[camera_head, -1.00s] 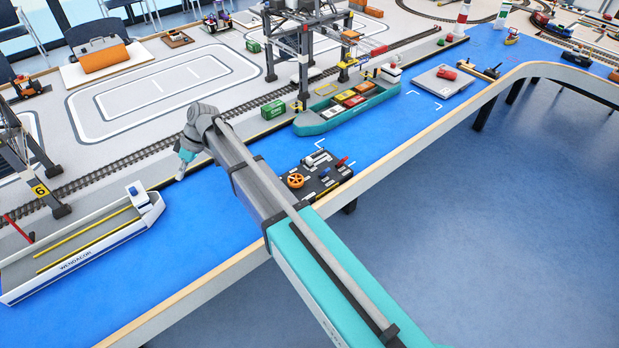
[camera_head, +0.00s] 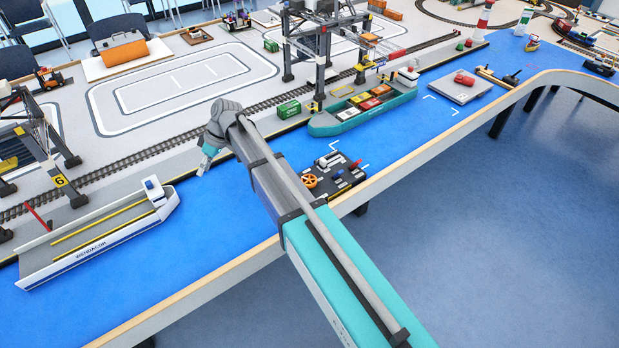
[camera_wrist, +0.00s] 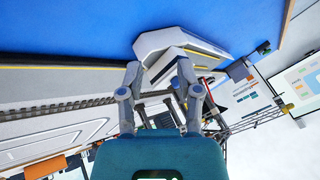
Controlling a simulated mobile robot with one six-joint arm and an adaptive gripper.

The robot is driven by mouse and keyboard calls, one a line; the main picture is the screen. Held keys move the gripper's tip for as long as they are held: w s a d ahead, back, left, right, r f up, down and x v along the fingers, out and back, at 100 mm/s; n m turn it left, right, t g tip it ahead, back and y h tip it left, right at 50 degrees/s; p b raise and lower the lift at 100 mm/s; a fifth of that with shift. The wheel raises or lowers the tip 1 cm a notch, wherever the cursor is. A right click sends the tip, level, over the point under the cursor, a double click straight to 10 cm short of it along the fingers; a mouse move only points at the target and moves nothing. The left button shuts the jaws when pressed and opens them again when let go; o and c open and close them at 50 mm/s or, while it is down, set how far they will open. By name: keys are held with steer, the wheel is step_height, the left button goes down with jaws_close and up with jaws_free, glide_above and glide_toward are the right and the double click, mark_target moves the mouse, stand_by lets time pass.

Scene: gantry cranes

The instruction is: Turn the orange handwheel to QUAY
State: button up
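The orange handwheel (camera_head: 310,181) sits at the left end of a dark control panel (camera_head: 347,189) on the blue water surface, seen in the head view. The panel also carries a red lever and small pale parts. The QUAY marking is too small to read. My gripper (camera_head: 202,169) is well to the left of the handwheel, above the blue strip by the quay edge. In the wrist view my gripper (camera_wrist: 158,68) has its two fingers apart with nothing held between them. The handwheel is not visible in the wrist view.
A white ship (camera_head: 105,238) lies left of my gripper; its bow also shows beyond the fingers in the wrist view (camera_wrist: 170,42). A teal ship (camera_head: 365,115) with containers and a gantry crane (camera_head: 322,60) stand behind the panel.

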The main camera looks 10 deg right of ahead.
steer(key=o, duration=0.6)
steer(key=d+m+p, duration=0.1)
steer(key=d, duration=0.2)
steer(key=d+r+m+t+h+p, duration=0.1)
steer(key=d, duration=0.3)
steer(key=d+r+m+p, duration=0.1)
steer(key=d, duration=0.2)
steer(key=shift+w+d+h, duration=0.35)
steer(key=shift+h, duration=0.05)
step_height(320, 180, up, 3)
steer(key=m+t+h+p, duration=0.2)
steer(key=m+h+p, duration=0.2)
steer(key=m+p, duration=0.15)
glide_above(310, 180)
steer(key=shift+r+m+b, duration=0.15)
steer(key=shift+m+b, duration=0.1)
steer(key=shift+b, duration=0.05)
steer(key=shift+a+f, duration=0.1)
steer(key=shift+f, duration=0.1)
step_height(310, 180, down, 13)
steer(key=b, duration=1.3)
steer(key=shift+f+b, duration=0.2)
steer(key=shift+b, duration=0.2)
steer(key=c, duration=1)
